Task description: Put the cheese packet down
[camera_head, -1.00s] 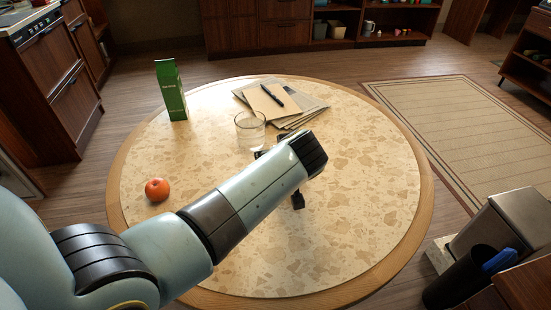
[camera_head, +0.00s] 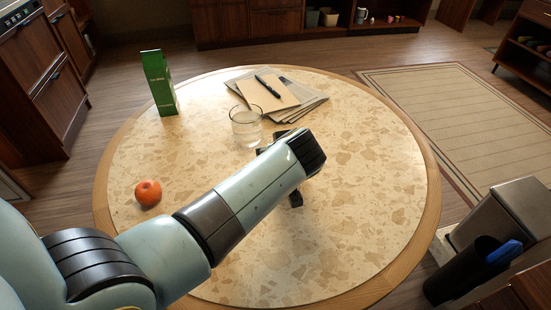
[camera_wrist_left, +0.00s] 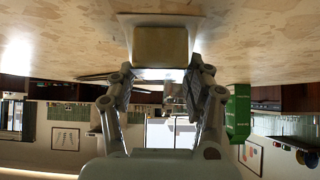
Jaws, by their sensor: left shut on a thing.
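The cheese packet (camera_wrist_left: 160,46) is a pale tan block with a wider whitish edge, seen in the left wrist view. My left gripper (camera_wrist_left: 160,70) is shut on it, one finger at each side. The packet is close to the tabletop; I cannot tell whether it touches. In the head view my forearm hides the packet, and only dark bits of the left gripper (camera_head: 280,174) show beside the wrist, over the middle of the round table (camera_head: 370,215). My right gripper is not in view.
A glass of water (camera_head: 246,128) stands just beyond the gripper. A green carton (camera_head: 160,84), an orange fruit (camera_head: 148,193) and papers with a notepad (camera_head: 270,94) and pen (camera_head: 267,86) are on the table. The table's right and front right are clear.

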